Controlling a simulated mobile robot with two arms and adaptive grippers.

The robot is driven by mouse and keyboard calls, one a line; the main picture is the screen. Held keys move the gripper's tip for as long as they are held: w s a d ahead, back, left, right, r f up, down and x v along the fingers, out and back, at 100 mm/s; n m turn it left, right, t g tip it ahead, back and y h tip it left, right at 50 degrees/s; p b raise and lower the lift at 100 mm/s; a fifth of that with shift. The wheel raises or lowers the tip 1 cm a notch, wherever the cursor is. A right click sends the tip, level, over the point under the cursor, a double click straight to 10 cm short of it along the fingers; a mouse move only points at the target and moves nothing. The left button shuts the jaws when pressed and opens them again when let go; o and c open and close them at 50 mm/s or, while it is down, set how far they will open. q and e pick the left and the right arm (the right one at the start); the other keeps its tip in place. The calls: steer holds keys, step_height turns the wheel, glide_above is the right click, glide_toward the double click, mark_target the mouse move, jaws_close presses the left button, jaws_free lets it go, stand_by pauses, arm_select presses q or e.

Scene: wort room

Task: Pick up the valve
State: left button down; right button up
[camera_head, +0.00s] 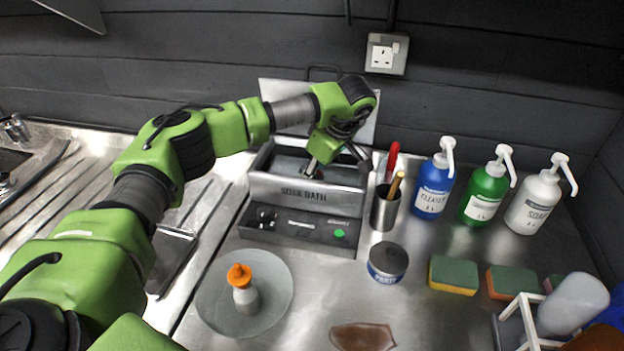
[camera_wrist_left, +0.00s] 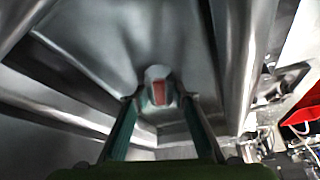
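My left gripper (camera_head: 312,168) reaches down into the open metal soak bath (camera_head: 300,197) at the back middle in the head view. In the left wrist view its two fingers stand apart, with the gripper's middle (camera_wrist_left: 158,102) over the bath floor. A small silvery piece with a reddish patch (camera_wrist_left: 159,88), perhaps the valve, shows between and just beyond the fingertips. I cannot tell whether the fingers touch it. In the head view the bath's front wall and the arm hide it. My right gripper is not in view.
A metal cup with red and wooden handles (camera_head: 385,208) stands close right of the bath. Blue (camera_head: 433,190), green (camera_head: 484,195) and white (camera_head: 536,204) pump bottles stand farther right. A tin (camera_head: 387,262), sponges (camera_head: 453,275) and an orange-capped bottle on a round plate (camera_head: 242,290) lie in front.

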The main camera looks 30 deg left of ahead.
arm_select(q)
steer(key=shift+r, duration=0.1)
steer(key=shift+w+r, duration=0.1)
steer(key=shift+r, duration=0.35)
step_height(320, 180, up, 11)
steer(key=b, duration=0.3)
steer(key=s+d+b, duration=0.1)
steer(key=s, duration=1.7)
steer(key=shift+d+b, duration=0.3)
steer(key=shift+d, duration=0.05)
